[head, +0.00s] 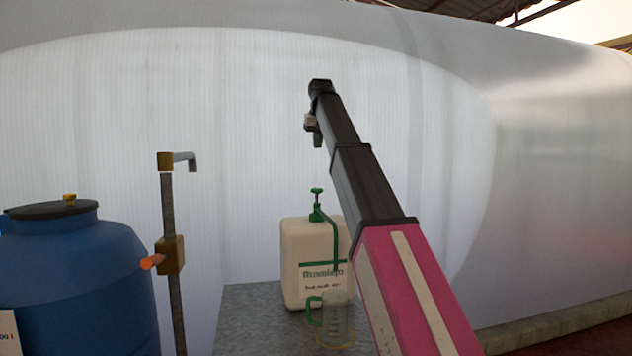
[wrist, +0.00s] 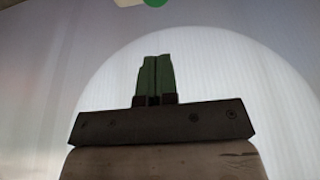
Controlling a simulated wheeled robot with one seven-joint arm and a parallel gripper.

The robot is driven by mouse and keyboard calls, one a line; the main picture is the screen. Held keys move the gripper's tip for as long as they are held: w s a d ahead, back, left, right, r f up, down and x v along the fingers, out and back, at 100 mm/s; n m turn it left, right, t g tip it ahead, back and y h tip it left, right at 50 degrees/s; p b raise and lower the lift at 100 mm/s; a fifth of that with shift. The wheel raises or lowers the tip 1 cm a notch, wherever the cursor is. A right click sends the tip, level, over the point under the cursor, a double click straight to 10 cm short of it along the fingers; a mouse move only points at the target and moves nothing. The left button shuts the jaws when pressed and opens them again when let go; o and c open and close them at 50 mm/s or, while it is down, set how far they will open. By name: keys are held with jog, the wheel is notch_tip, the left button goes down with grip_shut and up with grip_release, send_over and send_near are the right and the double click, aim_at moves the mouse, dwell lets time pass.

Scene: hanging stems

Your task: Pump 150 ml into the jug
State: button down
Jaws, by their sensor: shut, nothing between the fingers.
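A white canister (head: 303,262) with a green band stands on a grey metal bench. Its green pump (head: 317,193) stands on top, plunger head raised, with a green spout tube running down the right side. A clear jug (head: 339,322) with a green handle stands in front of the canister, below the spout; its contents cannot be made out. My gripper (head: 317,140) hangs above the pump head, apart from it. In the wrist view its green fingers (wrist: 155,78) are together and empty. A green piece and a white piece are cut off at that view's top edge.
A blue barrel (head: 75,280) with a black lid stands at the left. Beside it is a post (head: 172,220) with a tap and an orange-tipped fitting. An orange-yellow ring surrounds the jug's base. The bench (head: 250,310) is clear left of the canister.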

send_near(316, 189)
jog(key=w+f, duration=0.4)
jog(key=shift+a+f, duration=0.15)
jog(key=shift+f, duration=0.2)
jog(key=shift+x, duration=0.85)
jog(key=shift+s, duration=0.15)
jog(key=shift+f, duration=1.75)
jog(key=shift+r, duration=0.1)
